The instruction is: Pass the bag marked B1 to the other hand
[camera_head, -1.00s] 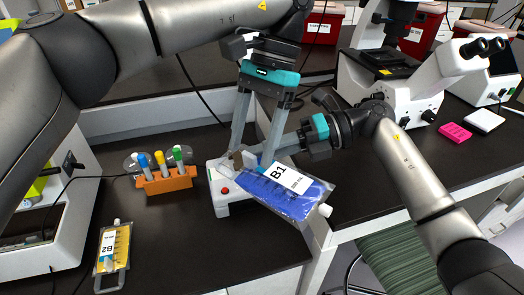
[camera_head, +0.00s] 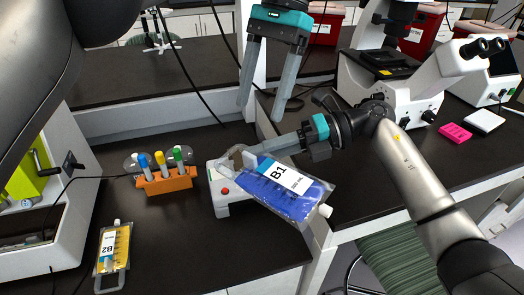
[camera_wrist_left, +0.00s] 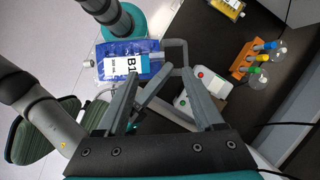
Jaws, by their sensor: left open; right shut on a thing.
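The bag marked B1 (camera_head: 287,190) is blue with a white label and hangs tilted in front of the white device, near the bench corner. It also shows in the left wrist view (camera_wrist_left: 118,66). My right gripper (camera_head: 258,152) is shut on the bag's upper left end. My left gripper (camera_head: 262,112) is open and empty, above and apart from the bag, fingers pointing down. In the left wrist view its fingers (camera_wrist_left: 168,98) are spread, with the bag beyond them.
A yellow bag marked B2 (camera_head: 113,250) lies on the bench at the lower left. An orange rack (camera_head: 166,183) holds several capped tubes. The white device with a red button (camera_head: 226,200) stands beside bag B1. A microscope (camera_head: 400,85) stands at the right.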

